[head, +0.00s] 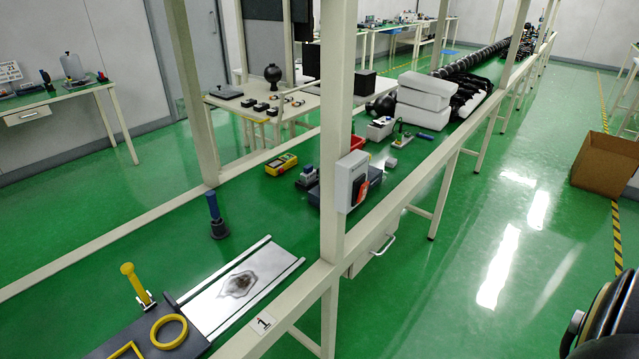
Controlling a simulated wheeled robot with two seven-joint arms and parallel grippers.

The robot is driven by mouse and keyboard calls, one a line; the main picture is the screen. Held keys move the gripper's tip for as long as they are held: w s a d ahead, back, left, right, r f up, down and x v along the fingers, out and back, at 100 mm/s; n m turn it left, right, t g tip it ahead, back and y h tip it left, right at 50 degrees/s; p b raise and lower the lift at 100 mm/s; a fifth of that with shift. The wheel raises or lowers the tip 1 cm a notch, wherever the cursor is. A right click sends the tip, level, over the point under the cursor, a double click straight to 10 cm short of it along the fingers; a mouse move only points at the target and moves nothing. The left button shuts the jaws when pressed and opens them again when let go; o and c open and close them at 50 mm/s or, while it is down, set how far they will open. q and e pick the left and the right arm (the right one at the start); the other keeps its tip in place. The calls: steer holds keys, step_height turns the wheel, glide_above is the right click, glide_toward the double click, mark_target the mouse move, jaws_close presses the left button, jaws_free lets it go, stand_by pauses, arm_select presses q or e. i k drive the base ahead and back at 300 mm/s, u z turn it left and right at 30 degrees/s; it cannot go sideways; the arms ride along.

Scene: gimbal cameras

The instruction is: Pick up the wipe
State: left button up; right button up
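I cannot clearly pick out a wipe in the head view. A silver metal plate (205,305) with raised side rails lies at the front end of the long green workbench, and a dark brownish stain (240,284) marks its middle. White block-like bundles (424,98) are stacked farther along the bench; I cannot tell whether they are cloth. Neither of my grippers is in view. A dark rounded part cut off at the lower right edge may be my own arm, but I cannot tell.
A blue-handled tool (215,215) stands upright behind the plate. A yellow ring (169,331) lies on a dark board in front. A frame post (337,130) carries a white box (351,181). A cardboard box (604,165) stands at right; floor between is clear.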

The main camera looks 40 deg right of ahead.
mark_target(390, 162)
steer(key=z, duration=1.6)
